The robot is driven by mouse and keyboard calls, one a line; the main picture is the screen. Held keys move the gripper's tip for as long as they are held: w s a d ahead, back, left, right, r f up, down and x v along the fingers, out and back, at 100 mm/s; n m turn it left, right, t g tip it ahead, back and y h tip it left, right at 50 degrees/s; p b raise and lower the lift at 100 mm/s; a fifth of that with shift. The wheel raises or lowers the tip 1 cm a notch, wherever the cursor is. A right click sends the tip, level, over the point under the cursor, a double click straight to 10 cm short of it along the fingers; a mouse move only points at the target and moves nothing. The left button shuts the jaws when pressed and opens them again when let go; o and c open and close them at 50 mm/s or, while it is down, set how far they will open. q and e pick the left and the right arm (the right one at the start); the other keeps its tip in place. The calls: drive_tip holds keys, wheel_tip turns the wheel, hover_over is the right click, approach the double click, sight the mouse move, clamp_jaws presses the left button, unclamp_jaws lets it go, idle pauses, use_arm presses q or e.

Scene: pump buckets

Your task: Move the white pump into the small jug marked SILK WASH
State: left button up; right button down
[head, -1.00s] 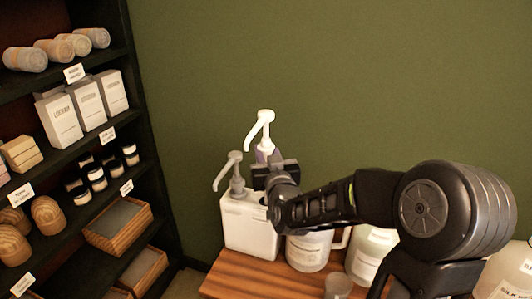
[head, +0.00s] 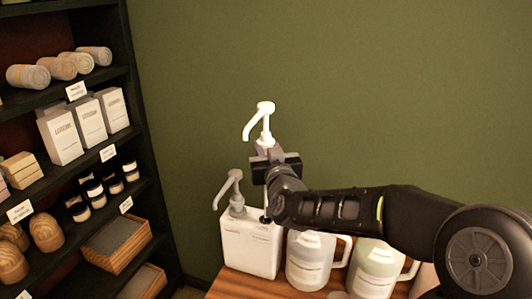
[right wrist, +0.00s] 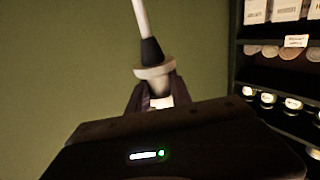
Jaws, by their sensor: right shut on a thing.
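My right gripper (head: 268,150) is shut on the white pump (head: 265,122) and holds it upright, spout to the left, above the containers. In the right wrist view, the pump's collar (right wrist: 155,70) and pale stem rise from between the fingers (right wrist: 152,100). Two translucent handled jugs, a left one (head: 311,262) and a right one (head: 374,268), stand below on the table. Their labels are too small to read, so I cannot tell which is SILK WASH. My left gripper is out of view.
A square white container (head: 250,247) with a grey pump (head: 235,190) stands left of the jugs, close below my right gripper. Wooden table (head: 228,287) shows at the front. A dark shelf unit (head: 150,165) with goods stands at left. The green wall behind is bare.

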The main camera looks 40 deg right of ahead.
drive_tip(key=shift+r, duration=0.15)
drive_tip(key=shift+r, duration=0.9)
drive_tip(key=s+a+b, duration=0.2)
drive_tip(key=s+a, duration=0.5)
drive_tip(key=a, duration=0.3)
drive_tip(key=s+a+r+b, duration=0.1)
drive_tip(key=s+a+b, duration=0.1)
drive_tip(key=s+a, duration=0.5)
drive_tip(key=a, duration=0.3)
drive_tip(key=shift+s+a, duration=0.15)
drive_tip(key=shift+a, duration=0.15)
drive_tip(key=shift+d+f, duration=0.1)
drive_tip(key=shift+f, duration=0.05)
